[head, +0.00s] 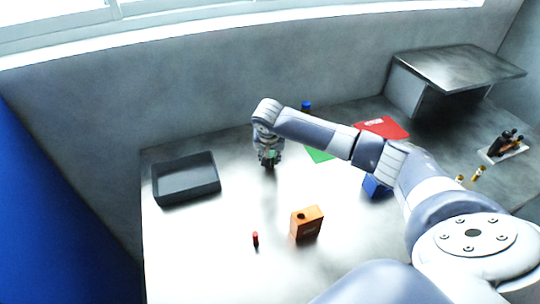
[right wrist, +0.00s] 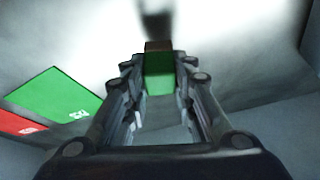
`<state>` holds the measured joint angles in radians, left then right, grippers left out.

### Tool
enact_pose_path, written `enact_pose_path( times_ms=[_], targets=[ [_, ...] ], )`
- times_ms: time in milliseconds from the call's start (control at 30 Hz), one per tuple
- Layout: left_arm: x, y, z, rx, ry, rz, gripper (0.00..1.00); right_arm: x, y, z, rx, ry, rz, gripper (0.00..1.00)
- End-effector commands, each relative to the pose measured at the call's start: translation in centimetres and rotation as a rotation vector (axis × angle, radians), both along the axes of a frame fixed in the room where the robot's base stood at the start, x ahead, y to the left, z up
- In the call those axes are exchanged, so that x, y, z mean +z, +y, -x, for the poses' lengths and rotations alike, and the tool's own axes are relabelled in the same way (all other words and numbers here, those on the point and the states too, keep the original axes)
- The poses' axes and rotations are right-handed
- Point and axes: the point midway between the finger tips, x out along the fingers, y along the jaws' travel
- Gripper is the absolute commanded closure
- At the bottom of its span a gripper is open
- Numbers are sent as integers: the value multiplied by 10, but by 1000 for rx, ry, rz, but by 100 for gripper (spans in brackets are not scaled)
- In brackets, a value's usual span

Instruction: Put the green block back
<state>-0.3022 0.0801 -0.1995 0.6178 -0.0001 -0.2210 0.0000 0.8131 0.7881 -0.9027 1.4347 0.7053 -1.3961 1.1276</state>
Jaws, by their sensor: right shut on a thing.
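My right gripper (head: 268,160) is shut on the green block and holds it above the light table, left of the green mat (head: 319,155). In the head view the fingers hide most of the block. In the right wrist view the green block (right wrist: 159,78) sits between the fingertips (right wrist: 160,82), and its far end looks brown. The green mat (right wrist: 56,96) lies to the left there, apart from the block, with a small white mark on it. My left gripper is not in view.
A black tray (head: 168,192) stands at the left. An orange block (head: 306,224) and a small red piece (head: 255,239) are in front. A blue block (head: 375,187) lies beside my arm. A red mat (head: 384,126) and a metal shelf (head: 458,66) are to the right.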

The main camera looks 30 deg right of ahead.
Motion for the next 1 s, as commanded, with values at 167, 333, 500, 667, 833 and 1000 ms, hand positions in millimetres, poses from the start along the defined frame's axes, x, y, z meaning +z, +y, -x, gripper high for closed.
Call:
enact_pose_path(
  times_ms=[167, 333, 500, 667, 833, 1000],
  targets=[
    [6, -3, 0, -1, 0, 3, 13, -13, 0, 0, -1, -1, 0, 98],
    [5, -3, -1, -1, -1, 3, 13, -14, 0, 0, -1, -2, 0, 98],
    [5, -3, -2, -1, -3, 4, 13, -17, 1, 0, -1, -2, 0, 98],
    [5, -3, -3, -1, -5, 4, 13, -16, 0, 0, -1, -2, 0, 55],
    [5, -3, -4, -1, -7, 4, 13, -16, 0, 0, -1, -2, 0, 55],
    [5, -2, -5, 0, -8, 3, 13, -12, 0, 0, 0, -2, 0, 55]
  ],
)
